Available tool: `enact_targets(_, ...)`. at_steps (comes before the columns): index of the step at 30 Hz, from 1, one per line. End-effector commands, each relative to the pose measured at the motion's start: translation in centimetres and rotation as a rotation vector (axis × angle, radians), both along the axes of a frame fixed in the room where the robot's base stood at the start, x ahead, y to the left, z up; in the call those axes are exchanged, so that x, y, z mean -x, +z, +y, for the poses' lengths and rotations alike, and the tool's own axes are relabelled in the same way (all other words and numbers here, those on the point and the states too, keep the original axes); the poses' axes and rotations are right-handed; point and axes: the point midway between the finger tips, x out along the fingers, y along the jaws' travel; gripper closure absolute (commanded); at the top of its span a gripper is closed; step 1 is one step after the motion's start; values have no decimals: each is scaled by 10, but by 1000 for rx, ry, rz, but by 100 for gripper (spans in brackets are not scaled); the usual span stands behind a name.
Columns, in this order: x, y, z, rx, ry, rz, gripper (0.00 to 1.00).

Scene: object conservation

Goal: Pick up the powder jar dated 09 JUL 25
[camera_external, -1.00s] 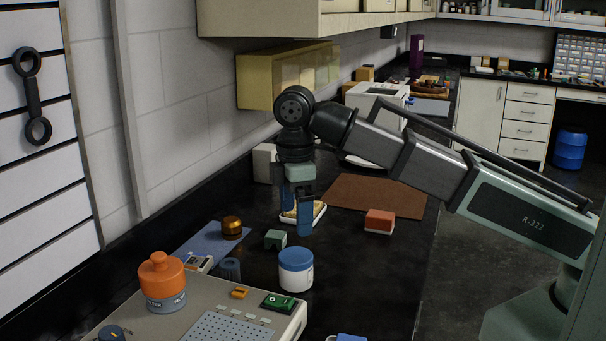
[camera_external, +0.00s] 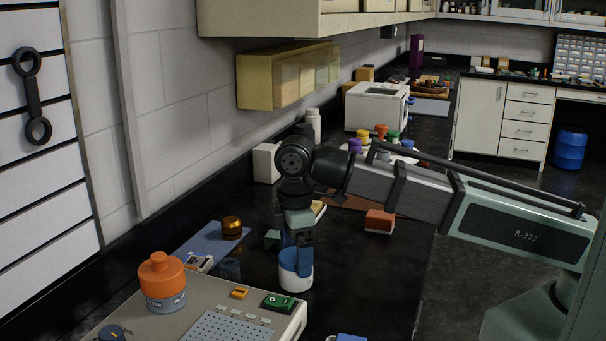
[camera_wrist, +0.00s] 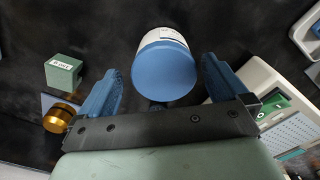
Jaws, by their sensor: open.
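A white jar with a blue lid (camera_external: 298,280) stands upright on the black counter in the external view. In the wrist view the blue-lidded jar (camera_wrist: 165,80) lies ahead of and between my fingers, with its label facing away and its date not readable. My gripper (camera_external: 296,250) is just above the jar and partly covers its lid in the external view. In the wrist view my gripper (camera_wrist: 160,88) is open, with a blue finger to each side and clear gaps to the jar.
A green block (camera_external: 272,239) and a brass cylinder (camera_external: 232,228) stand left of the jar. A grey machine (camera_external: 205,315) with an orange filter (camera_external: 161,282) is at the front left. A red-brown block (camera_external: 379,221) lies to the right.

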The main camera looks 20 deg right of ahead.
Motion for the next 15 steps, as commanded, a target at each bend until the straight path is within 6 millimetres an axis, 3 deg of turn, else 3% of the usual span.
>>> enact_targets(9, 5, -37, 1, 2, 0, 1, 0)
enact_targets(15, 4, -46, 2, 0, 0, 0, 0)
